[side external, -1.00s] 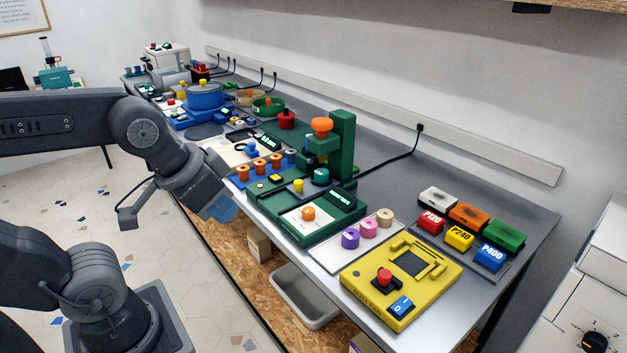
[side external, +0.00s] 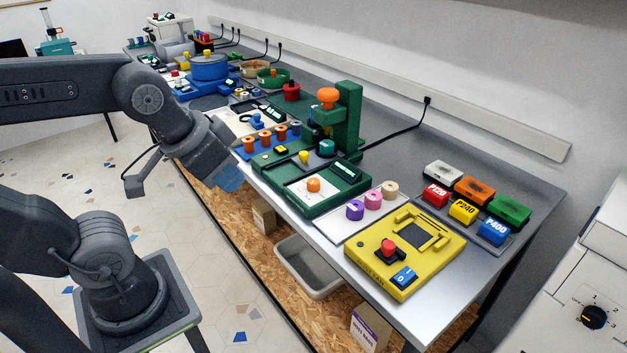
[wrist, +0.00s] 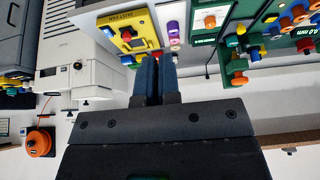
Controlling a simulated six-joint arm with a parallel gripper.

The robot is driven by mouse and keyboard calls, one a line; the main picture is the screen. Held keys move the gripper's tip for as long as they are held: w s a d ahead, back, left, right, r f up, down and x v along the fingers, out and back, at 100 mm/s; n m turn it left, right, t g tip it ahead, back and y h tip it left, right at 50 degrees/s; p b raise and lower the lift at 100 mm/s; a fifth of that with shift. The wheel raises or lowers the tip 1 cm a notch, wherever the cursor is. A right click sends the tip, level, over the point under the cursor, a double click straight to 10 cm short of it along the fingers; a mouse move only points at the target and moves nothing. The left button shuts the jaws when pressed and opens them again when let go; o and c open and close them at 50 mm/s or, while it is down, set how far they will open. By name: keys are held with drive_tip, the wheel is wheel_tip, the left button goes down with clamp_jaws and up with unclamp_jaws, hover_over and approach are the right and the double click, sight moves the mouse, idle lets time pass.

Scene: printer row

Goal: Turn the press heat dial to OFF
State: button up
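A black dial (side external: 593,317) with an orange mark and a numbered scale is on the front of a white machine (side external: 600,255) at the lower right of the side external view. My gripper (side external: 228,178) points down off the bench's front edge, left of the green press (side external: 345,130). In the wrist view its two blue fingers (wrist: 156,76) are close together with nothing visible between them. It touches nothing and is well apart from the dial.
A yellow unit (side external: 433,267) with a red knob sits at the bench's near end. Purple, pink and tan knobs (side external: 373,199) stand beside it. Coloured blocks (side external: 463,211) lie at the right. A grey bin (side external: 311,268) is below the bench.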

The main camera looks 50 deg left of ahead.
drive_tip(key=shift+o, duration=0.6)
drive_tip(key=shift+w+a+r, duration=0.1)
drive_tip(key=shift+w+r, duration=0.05)
drive_tip(key=shift+w, duration=0.1)
drive_tip(key=o, duration=0.6)
drive_tip(key=w+a+r+g, duration=0.1)
drive_tip(key=w+a+g, duration=0.1)
drive_tip(key=w, duration=0.7)
drive_tip(key=shift+a+r+n, duration=0.3)
drive_tip(key=shift+a+r, duration=0.1)
drive_tip(key=shift+a, duration=0.05)
drive_tip(key=o, duration=0.3)
drive_tip(key=w+a+f+g, duration=0.1)
drive_tip(key=w+a, duration=0.1)
drive_tip(key=w, duration=0.4)
drive_tip(key=shift+a, duration=0.4)
drive_tip(key=n+g, duration=0.1)
drive_tip(key=g, duration=0.2)
hover_over(314, 181)
wheel_tip(314, 181, down, 8)
wheel_tip(314, 181, down, 14)
drive_tip(key=shift+a, duration=0.1)
drive_tip(key=shift+c, duration=0.2)
drive_tip(key=c, duration=0.9)
